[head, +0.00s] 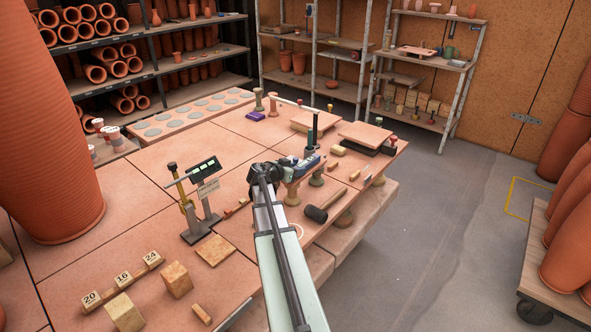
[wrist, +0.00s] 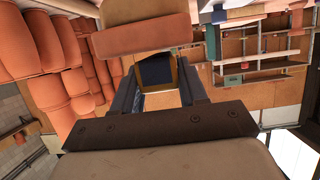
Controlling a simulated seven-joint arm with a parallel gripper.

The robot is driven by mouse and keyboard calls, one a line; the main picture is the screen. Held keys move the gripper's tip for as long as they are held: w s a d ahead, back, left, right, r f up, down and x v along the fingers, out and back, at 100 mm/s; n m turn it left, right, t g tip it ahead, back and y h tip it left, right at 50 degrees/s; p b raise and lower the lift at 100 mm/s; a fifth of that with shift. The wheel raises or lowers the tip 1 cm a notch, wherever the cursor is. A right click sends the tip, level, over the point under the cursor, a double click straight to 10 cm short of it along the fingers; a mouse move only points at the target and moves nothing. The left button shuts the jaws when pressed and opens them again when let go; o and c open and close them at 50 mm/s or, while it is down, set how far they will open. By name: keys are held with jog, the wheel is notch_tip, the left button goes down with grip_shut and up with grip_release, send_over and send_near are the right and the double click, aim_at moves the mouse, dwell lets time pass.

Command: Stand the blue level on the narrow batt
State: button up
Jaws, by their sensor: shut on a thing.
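My gripper (head: 312,162) is over the front right part of the table, with its arm reaching up from the bottom of the head view. Its fingers (wrist: 157,85) are shut on a dark blue thing (wrist: 155,69), which I take for the blue level. Most of it is hidden by the fingers, so its tilt is unclear. I cannot tell surely which raised board is the narrow batt. A pale narrow strip (head: 296,104) lies across the back of the table; a square batt (head: 365,133) stands raised at the right.
Dark green posts (head: 315,128) rise just behind my gripper. A dark-headed mallet (head: 316,214) lies in front.

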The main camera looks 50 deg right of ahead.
jog(key=shift+f, duration=0.25)
jog(key=o, duration=1.6)
jog(key=shift+a, duration=0.2)
jog(key=shift+v, duration=2.8)
jog(key=shift+r, duration=0.1)
